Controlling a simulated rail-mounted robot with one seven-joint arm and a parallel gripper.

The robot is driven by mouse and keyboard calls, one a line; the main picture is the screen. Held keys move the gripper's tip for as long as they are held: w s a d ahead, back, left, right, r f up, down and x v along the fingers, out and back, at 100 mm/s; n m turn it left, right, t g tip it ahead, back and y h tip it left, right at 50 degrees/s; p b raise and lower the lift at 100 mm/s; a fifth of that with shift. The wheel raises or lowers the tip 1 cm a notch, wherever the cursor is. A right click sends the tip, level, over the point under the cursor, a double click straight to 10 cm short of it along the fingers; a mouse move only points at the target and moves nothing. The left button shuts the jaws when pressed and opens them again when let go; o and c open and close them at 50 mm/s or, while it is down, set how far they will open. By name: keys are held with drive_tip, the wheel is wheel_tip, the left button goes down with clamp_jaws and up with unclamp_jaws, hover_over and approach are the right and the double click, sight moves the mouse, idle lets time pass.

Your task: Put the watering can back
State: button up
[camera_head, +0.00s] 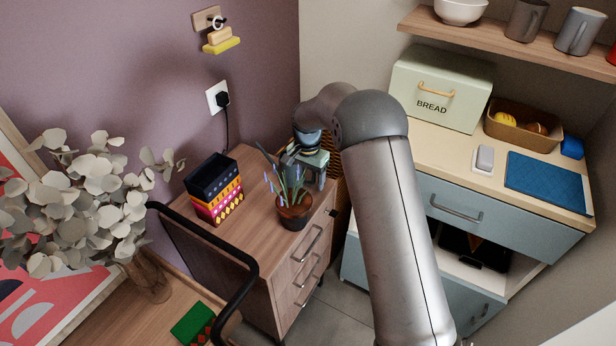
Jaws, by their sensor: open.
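The watering can (313,171) is pale grey-green and is on or just above the back right corner of the wooden drawer cabinet (247,167), behind a potted plant. A thin dark spout shows at its left, partly behind the leaves. My gripper (291,156) is open at the top of the can, with its dark fingers near the can's upper part. I cannot tell whether the fingers touch it. The plant and my wrist hide parts of the can and its handle.
A potted plant (295,213) with purple flowers stands close in front of the can. Patterned stacked boxes (217,199) stand left on the cabinet. A black rail (247,287) crosses in front. At right are a bread box (437,88) and a counter (424,158).

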wheel_tip(320, 180, up, 12)
drive_tip(key=shift+r, duration=0.2)
drive_tip(key=s+d+r+n, duration=0.25)
drive_tip(key=s+d, duration=0.25)
drive_tip(key=s, duration=0.4)
drive_tip(key=s+d+r+n, duration=0.1)
drive_tip(key=s+d+r, duration=0.35)
drive_tip(key=s, duration=0.35)
drive_tip(key=s+d+f+n, duration=0.1)
drive_tip(key=s+d+f, duration=0.1)
drive_tip(key=s, duration=0.8)
drive_tip(key=s+d+f+n, duration=0.1)
drive_tip(key=s+d+f, duration=0.2)
drive_tip(key=s, duration=0.8)
drive_tip(key=shift+n, duration=0.35)
